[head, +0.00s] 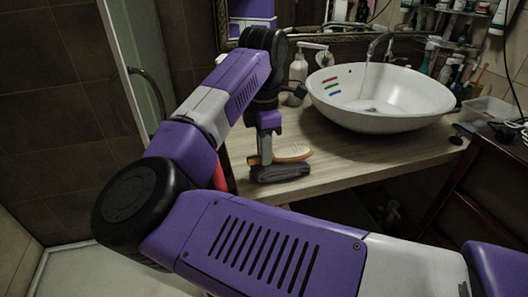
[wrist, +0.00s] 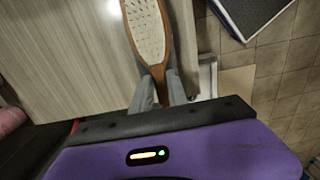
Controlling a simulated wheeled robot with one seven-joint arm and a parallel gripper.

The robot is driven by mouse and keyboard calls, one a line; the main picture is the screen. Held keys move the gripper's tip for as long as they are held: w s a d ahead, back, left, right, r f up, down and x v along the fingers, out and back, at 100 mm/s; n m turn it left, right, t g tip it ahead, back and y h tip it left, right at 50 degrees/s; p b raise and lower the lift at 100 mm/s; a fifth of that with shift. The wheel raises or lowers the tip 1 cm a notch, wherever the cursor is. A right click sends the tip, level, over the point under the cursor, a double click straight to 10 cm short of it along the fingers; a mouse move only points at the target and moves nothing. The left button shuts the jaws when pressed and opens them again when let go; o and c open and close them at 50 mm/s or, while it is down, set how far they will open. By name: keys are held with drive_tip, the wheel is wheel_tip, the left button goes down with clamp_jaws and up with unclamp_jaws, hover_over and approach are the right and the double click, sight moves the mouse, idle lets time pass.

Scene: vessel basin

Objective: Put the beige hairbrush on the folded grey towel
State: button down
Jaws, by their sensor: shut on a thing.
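The beige hairbrush (head: 293,153) has a pale oval pad and an orange-brown rim and handle. It is held roughly level near the counter's front left. In the wrist view the hairbrush (wrist: 147,28) points away from me, pad in sight, handle between my fingers. My gripper (head: 264,152) is shut on the handle; it also shows in the wrist view (wrist: 158,95). A dark grey low shape (head: 281,173) appears just below the brush at the counter's front edge. It may be the folded grey towel; I cannot tell whether the brush touches it.
A wooden counter (head: 345,150) carries a white basin (head: 382,105) with a running tap. A soap bottle (head: 298,68) stands behind at the left, and a clear tray (head: 487,112) at the right. Bare counter (wrist: 65,55) lies left of the brush in the wrist view; tiled floor (wrist: 285,65) lies right.

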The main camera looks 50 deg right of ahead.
drive_tip(key=shift+f, duration=0.25)
drive_tip(key=c, duration=1.3)
unclamp_jaws()
wheel_tip(320, 180, up, 12)
drive_tip(key=shift+r, duration=0.1)
